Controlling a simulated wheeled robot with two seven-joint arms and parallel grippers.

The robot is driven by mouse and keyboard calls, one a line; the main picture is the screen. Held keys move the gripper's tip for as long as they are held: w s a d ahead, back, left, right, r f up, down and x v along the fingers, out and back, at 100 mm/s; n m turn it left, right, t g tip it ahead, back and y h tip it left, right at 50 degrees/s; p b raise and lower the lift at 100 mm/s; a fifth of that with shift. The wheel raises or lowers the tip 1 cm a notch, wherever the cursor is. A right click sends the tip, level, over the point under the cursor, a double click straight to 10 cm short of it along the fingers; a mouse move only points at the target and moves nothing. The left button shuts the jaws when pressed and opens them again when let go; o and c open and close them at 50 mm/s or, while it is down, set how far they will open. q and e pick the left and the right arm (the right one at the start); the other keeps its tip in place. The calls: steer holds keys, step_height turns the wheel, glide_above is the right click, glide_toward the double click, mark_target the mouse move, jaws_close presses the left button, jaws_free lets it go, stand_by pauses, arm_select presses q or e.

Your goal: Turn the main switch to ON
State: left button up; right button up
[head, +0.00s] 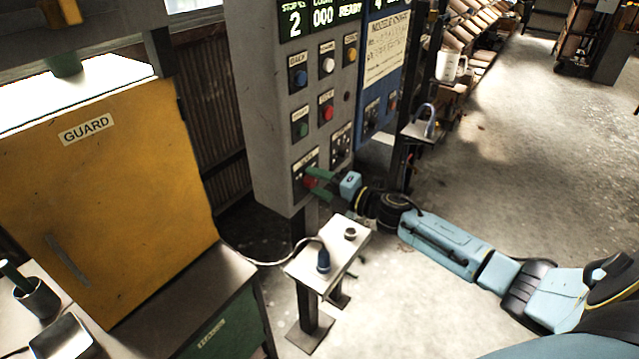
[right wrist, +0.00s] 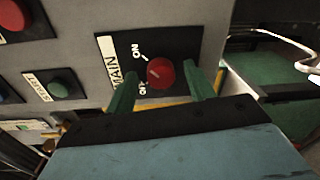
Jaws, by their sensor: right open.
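The main switch is a red knob (right wrist: 160,73) on a black plate labelled MAIN, with ON and OFF marks, in the right wrist view. It also shows at the bottom of the grey control panel (head: 270,130) in the head view, partly hidden by my gripper. A pale pointer line runs across the knob; I cannot tell for sure which mark it points to. My right gripper (head: 318,182) is at the switch. Its green fingers (right wrist: 163,92) are open, one on each side of the knob, with visible gaps. My left gripper is not in view.
Several push buttons sit above the switch, including a red button (head: 327,113) and a green button (head: 302,130). A small stand (head: 300,268) with a dark blue item stands below the panel. A yellow guard door (head: 110,200) is at left. Open floor lies at right.

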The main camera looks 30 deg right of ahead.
steer(key=b+v, duration=0.1)
steer(key=v, duration=1.2)
steer(key=shift+s, duration=0.25)
steer(key=shift+f, duration=0.1)
